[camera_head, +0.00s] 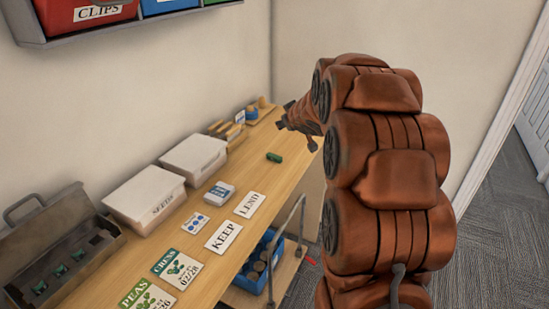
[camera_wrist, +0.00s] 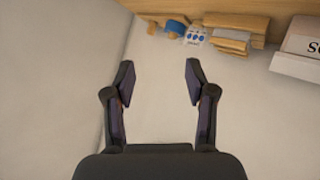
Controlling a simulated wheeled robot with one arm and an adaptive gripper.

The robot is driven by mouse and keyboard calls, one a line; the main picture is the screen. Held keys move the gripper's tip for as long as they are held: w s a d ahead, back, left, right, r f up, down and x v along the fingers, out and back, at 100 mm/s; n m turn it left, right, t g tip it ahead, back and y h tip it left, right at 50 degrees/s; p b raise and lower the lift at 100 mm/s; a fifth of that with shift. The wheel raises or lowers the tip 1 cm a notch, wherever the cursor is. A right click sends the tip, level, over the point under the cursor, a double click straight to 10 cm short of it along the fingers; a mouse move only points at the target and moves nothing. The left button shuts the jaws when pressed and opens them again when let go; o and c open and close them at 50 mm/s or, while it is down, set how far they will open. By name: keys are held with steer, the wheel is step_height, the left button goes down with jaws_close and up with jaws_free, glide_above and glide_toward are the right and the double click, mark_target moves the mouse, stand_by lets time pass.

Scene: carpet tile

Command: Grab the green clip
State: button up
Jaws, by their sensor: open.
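A small green clip (camera_head: 274,157) lies on the wooden tabletop (camera_head: 262,178), right of the white boxes and beyond the LEND card. It does not show in the wrist view. My gripper (camera_head: 287,124) is in the air above the far part of the table, apart from the clip. In the wrist view my gripper (camera_wrist: 159,74) has its two dark fingers spread wide, with only pale wall between them.
White boxes (camera_head: 193,153) and a grey metal toolbox (camera_head: 62,250) with small green pieces line the wall side. KEEP (camera_head: 223,237) and LEND (camera_head: 249,205) cards lie near the front edge. A blue crate (camera_head: 258,264) sits lower down. The tabletop around the clip is clear.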

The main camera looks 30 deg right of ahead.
mark_target(275, 156)
steer(key=d+f+n+y, duration=0.1)
steer(key=f+y, duration=0.1)
steer(key=w+d+f+n+t+y, duration=0.1)
steer(key=f+y, duration=0.2)
steer(key=w+d+f+n+t+y, duration=0.1)
steer(key=f+n+y, duration=0.1)
steer(key=f, duration=0.1)
steer(key=shift+y, duration=0.4)
steer(key=s+f+y, duration=0.1)
steer(key=s+f, duration=0.1)
steer(key=s+a+f+n+g+y, duration=0.1)
steer(key=s+f+y, duration=0.1)
steer(key=shift+s+a+f+y+p, duration=0.1)
steer(key=shift+s+f+y+p, duration=0.1)
steer(key=shift+f+y+p, duration=0.1)
steer(key=shift+p+x, duration=0.5)
steer(key=shift+x, duration=1.2)
steer(key=shift+f+p+x, duration=0.2)
steer(key=shift+p+x, duration=0.4)
steer(key=shift+x, duration=1.5)
steer(key=c, duration=0.9)
steer(key=shift+c, duration=0.2)
